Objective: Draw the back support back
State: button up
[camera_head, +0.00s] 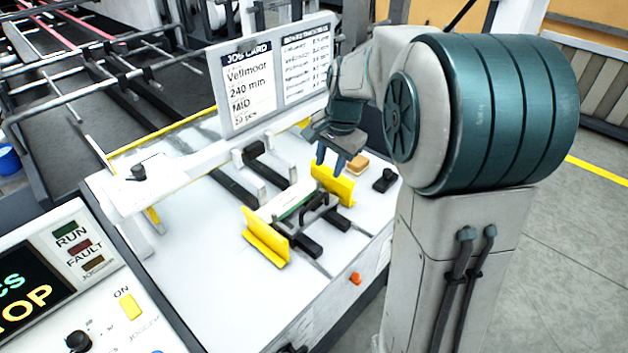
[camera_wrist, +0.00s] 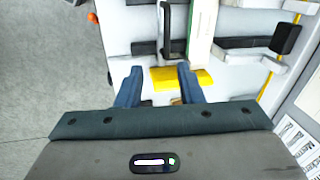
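A black arched handle (camera_head: 314,205) stands on the white table beside a white and green stack (camera_head: 286,201); I take it to be on the back support, whose other parts are hard to make out. The handle also shows in the wrist view (camera_wrist: 165,30), left of the stack (camera_wrist: 201,35). Yellow side plates stand at the near end (camera_head: 266,238) and far end (camera_head: 333,184). My gripper (camera_head: 330,163) is open and empty, above the far yellow plate. In the wrist view, this plate (camera_wrist: 180,78) shows below and between my two blue fingers (camera_wrist: 159,72), with the handle ahead of them.
A job card board (camera_head: 275,75) stands behind the work area. A black knob (camera_head: 385,180) and a tan block (camera_head: 357,164) sit near the far plate. An orange knob (camera_head: 355,278) is on the table's front edge. A control panel (camera_head: 75,285) stands at lower left.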

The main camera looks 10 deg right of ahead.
jog(key=w, duration=0.2)
jog(key=p, duration=0.2)
send_near(318, 199)
jog(key=shift+m, duration=0.4)
jog(key=f, duration=0.5)
jog(key=w+f, duration=0.1)
jog(key=f, duration=0.2)
jog(key=shift+w+a, duration=0.15)
jog(key=shift+a, duration=0.2)
